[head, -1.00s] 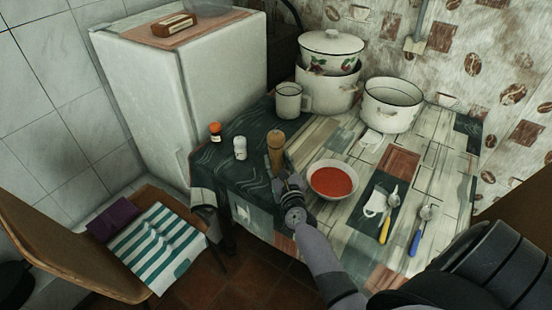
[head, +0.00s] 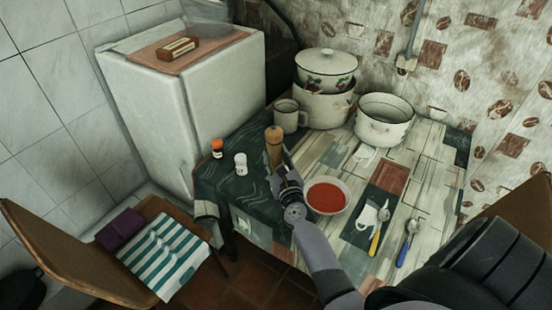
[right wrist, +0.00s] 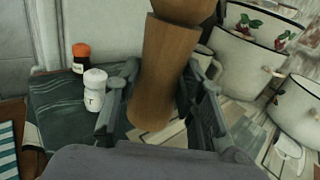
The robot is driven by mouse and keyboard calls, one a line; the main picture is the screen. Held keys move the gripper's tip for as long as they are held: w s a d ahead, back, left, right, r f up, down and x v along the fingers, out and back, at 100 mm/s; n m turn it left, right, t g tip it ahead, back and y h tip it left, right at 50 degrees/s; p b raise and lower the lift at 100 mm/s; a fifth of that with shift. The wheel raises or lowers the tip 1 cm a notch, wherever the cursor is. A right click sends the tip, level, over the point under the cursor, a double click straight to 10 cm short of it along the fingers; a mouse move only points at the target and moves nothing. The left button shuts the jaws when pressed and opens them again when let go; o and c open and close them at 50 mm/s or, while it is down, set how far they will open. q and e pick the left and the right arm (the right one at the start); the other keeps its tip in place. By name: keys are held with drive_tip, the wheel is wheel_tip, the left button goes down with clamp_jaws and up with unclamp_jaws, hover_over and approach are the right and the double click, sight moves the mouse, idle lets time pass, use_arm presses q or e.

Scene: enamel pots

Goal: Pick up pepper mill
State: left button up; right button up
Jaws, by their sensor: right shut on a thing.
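The pepper mill (head: 273,143) is a brown wooden cylinder with a rounded top. My right gripper (head: 283,172) is shut on it and holds it above the dark cloth end of the table. In the right wrist view the mill (right wrist: 165,75) stands between the two fingers of the gripper (right wrist: 160,92), slightly tilted in the picture. Its lower end shows clear of the table there, and its top is cut off by the frame edge. My left gripper is not in view.
A white shaker (head: 240,163) and an orange-capped bottle (head: 217,148) stand left of the mill. A mug (head: 287,116), pots (head: 384,122) and a red soup bowl (head: 327,196) are close by. A fridge (head: 170,110) and chair (head: 70,260) are at left.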

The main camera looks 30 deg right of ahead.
sight(276, 133)
wheel_tip(276, 133, up, 11)
drive_tip(key=p, duration=0.8)
drive_tip(key=shift+f, duration=0.1)
drive_tip(key=shift+f, duration=0.1)
